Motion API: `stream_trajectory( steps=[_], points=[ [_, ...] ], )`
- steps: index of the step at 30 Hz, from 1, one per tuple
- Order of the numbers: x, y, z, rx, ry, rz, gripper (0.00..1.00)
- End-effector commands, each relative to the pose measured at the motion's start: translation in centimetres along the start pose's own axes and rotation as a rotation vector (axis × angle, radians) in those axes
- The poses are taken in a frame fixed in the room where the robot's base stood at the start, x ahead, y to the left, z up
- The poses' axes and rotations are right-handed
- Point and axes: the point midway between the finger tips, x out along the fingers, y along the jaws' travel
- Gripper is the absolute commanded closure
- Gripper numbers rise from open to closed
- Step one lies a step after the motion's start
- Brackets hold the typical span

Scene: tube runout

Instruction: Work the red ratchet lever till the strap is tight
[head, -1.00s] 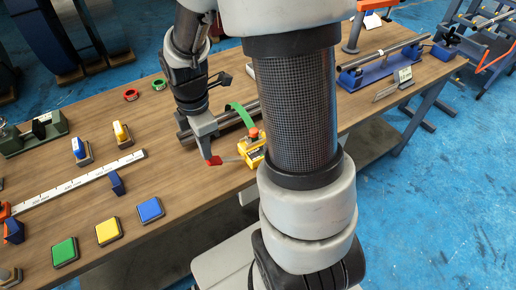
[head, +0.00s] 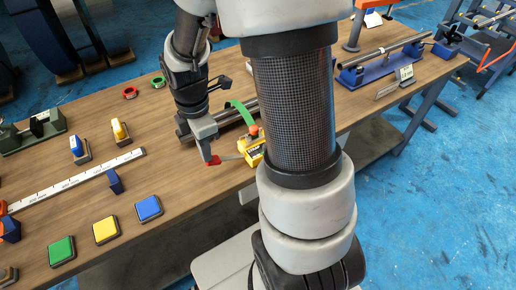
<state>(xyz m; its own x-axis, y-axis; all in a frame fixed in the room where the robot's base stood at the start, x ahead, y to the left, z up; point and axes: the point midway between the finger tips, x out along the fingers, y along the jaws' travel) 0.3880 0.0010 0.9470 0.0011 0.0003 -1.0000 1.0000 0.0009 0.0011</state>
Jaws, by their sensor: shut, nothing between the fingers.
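The red ratchet lever (head: 213,161) shows as a small red tip low over the wooden bench. My gripper (head: 206,153) points down right at the lever, its fingers shut; whether they touch it I cannot tell. A grey bar runs from near the red tip to the yellow ratchet body (head: 252,146) on the right. A green strap (head: 242,113) arches over a dark tube (head: 228,116) behind my gripper. My own arm hides part of the ratchet and the tube's right part.
Blue (head: 148,208), yellow (head: 106,230) and green (head: 62,250) blocks lie at the bench front. A white ruler (head: 80,178) lies at left. Red and green rings lie behind. A tube on a blue stand (head: 385,62) is at back right.

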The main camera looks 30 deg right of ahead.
Motion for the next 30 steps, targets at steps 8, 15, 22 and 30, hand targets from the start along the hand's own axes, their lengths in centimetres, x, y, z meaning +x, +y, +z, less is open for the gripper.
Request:
stream_trajectory(
  steps=[8, 15, 22, 30],
  points=[
    [2.4, -0.1, 0.1, 0.001, -0.001, -0.002, 1.00],
    [2.9, -0.1, 0.1, 0.001, -0.001, -0.001, 1.00],
    [0.8, 0.0, 0.1, 0.001, -0.001, -0.001, 1.00],
    [-2.6, 0.0, 0.1, 0.001, -0.001, -0.001, 1.00]
  ],
)
